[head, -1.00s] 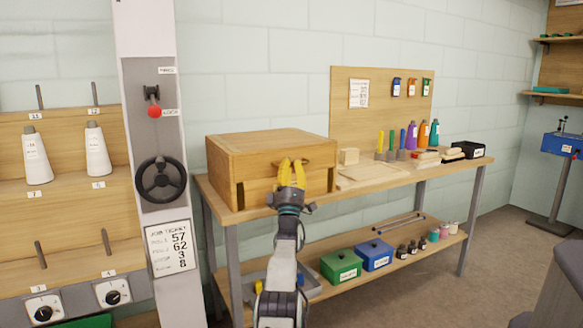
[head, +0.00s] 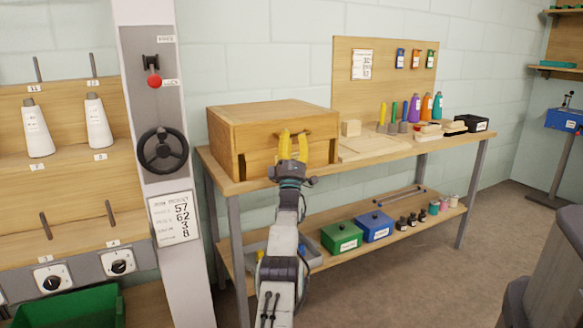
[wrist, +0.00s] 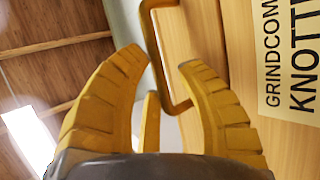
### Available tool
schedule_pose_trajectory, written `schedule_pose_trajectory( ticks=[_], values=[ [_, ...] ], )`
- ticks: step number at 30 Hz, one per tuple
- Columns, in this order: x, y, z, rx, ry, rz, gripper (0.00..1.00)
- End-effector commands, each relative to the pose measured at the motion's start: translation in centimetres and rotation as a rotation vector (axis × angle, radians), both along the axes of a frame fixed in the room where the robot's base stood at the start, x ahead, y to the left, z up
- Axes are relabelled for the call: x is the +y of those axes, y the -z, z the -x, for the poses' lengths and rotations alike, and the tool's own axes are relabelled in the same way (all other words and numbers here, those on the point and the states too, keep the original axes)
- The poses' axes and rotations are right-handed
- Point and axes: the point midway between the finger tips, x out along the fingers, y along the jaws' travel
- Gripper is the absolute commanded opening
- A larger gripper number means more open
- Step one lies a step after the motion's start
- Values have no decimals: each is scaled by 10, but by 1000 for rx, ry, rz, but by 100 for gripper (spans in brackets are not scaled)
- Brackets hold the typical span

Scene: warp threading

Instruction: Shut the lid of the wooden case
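The wooden case (head: 270,118) sits on the left end of the workbench. Its lid looks down, with no gap that I can make out from here. In the wrist view my gripper (wrist: 160,65) is open, with a bronze handle (wrist: 153,45) between and beyond the fingertips. I cannot tell whether a finger touches the handle. A printed label (wrist: 285,60) shows on the wood at right. My fingers hide part of the case front.
The workbench (head: 400,150) carries a light wooden block (head: 351,128), tools and bottles right of the case. A white post with a black handwheel (head: 162,150) stands at left. A green box (head: 341,238) and blue box (head: 375,226) sit on the lower shelf.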

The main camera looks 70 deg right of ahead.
Motion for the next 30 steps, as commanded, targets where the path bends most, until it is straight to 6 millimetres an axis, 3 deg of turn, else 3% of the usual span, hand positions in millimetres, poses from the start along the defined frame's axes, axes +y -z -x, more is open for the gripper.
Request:
schedule_pose_trajectory(
  ticks=[14, 30],
  values=[
    [19, 23, 7, 3, 0, -8, 31],
    [57, 62, 22, 1, 1, -6, 31]
  ],
)
